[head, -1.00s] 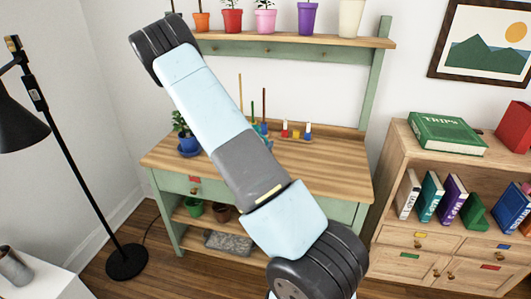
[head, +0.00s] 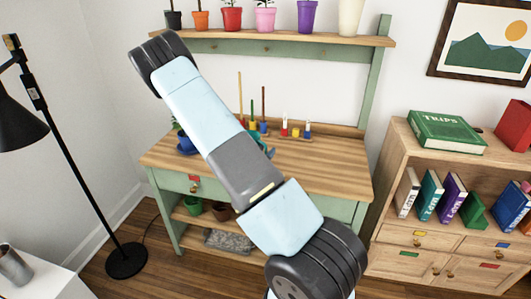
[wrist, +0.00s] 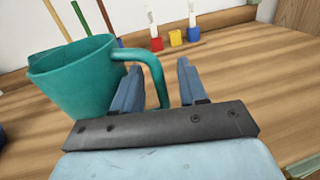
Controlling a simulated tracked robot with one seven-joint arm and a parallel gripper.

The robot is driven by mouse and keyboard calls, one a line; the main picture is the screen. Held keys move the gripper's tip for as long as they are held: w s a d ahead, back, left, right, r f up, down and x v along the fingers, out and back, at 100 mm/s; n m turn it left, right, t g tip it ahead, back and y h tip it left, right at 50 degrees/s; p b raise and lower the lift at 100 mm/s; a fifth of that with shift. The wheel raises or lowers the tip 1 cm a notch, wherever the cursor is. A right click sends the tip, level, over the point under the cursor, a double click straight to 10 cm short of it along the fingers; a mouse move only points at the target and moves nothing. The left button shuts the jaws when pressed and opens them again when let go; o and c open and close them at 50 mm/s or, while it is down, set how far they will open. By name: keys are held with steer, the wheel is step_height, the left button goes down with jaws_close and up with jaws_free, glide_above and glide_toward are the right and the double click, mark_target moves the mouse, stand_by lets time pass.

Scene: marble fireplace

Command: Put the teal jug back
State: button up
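The teal jug (wrist: 75,78) stands on the wooden bench top at the left of the wrist view, with its open mouth up and its handle (wrist: 156,72) on the right. In the head view only a small teal part of it (head: 262,141) shows behind my arm. My gripper (wrist: 159,66) is open at the jug's handle side. The handle appears between its two fingers, with the left finger overlapping the jug's side in the picture. I cannot tell whether either finger touches it.
Upright coloured sticks stand behind the jug, with small red, yellow and blue blocks (wrist: 176,38) to their right. A blue-potted plant (head: 186,143) is on the bench's left. The bench's right side is clear.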

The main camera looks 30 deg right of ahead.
steer(key=shift+r, duration=0.1)
steer(key=v, duration=1.2)
steer(key=s+d+r+m+g+y, duration=0.2)
steer(key=s+r+m+g+y, duration=0.1)
steer(key=s+r+m+g, duration=1.15)
steer(key=s+a+r+m+t+y, duration=0.4)
steer(key=a+r+m+t+y, duration=0.1)
steer(key=r, duration=0.4)
steer(key=s+a+r+m+t+y, duration=0.5)
steer(key=a+r+y, duration=0.2)
steer(key=a+r, duration=0.2)
steer(key=shift+s+a+r, duration=0.25)
steer(key=shift+s+a, duration=0.05)
steer(key=shift+a, duration=0.1)
